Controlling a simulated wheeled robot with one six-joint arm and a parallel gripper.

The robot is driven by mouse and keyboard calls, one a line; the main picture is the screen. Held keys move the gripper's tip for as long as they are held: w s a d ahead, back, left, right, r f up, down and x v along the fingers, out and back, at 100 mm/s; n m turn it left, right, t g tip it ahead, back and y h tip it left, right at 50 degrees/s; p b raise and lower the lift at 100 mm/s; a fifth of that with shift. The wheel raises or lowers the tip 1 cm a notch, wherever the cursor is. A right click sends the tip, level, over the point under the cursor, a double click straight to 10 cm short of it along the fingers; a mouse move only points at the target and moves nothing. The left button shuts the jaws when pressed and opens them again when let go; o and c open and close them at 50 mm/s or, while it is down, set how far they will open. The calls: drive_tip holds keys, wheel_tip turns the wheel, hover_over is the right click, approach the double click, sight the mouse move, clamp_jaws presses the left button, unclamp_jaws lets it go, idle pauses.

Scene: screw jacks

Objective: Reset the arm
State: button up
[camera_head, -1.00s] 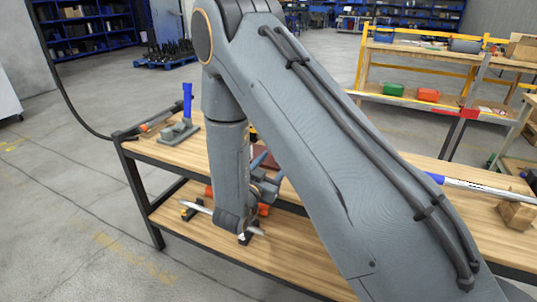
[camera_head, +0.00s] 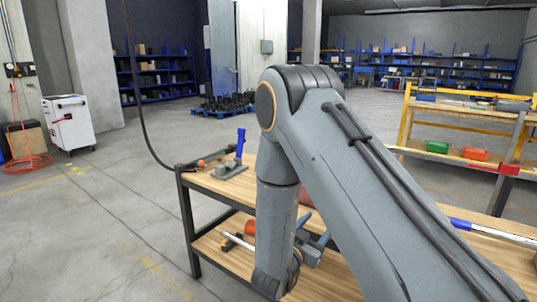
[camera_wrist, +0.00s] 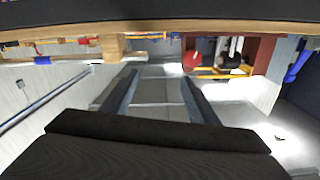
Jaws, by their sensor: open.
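My gripper (camera_wrist: 158,95) shows in the wrist view with its two fingers apart and nothing between them. In the head view my grey arm (camera_head: 340,170) fills the right half, with its elbow high and its forearm hanging down in front of the wooden workbench (camera_head: 215,185). Blue-grey parts beside the lower forearm are partly hidden, and I cannot tell whether they are my gripper. A grey tool with an upright blue handle (camera_head: 240,143) stands at the bench's left end.
A lower shelf (camera_head: 215,250) holds orange and metal items close to my forearm. A yellow-framed bench (camera_head: 405,120) with a green bin (camera_head: 437,146) and a red bin (camera_head: 475,154) stands at the back right. A white cabinet (camera_head: 69,122) is far left.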

drive_tip(key=s+d+r+n+g+y, duration=0.1)
drive_tip(key=s+g, duration=0.4)
drive_tip(key=s, duration=0.5)
drive_tip(key=s+d+r+n+g+y+p, duration=0.1)
drive_tip(key=s+r+n+g+y, duration=0.2)
drive_tip(key=s, duration=0.7)
drive_tip(key=s+d+r+n+g+y+p, duration=0.1)
drive_tip(key=s+n+g+y, duration=0.4)
drive_tip(key=s, duration=0.5)
drive_tip(key=shift+s+d+r+g+y, duration=0.35)
drive_tip(key=shift+r+g+y, duration=0.3)
drive_tip(key=shift+g, duration=0.25)
drive_tip(key=shift+f, duration=0.1)
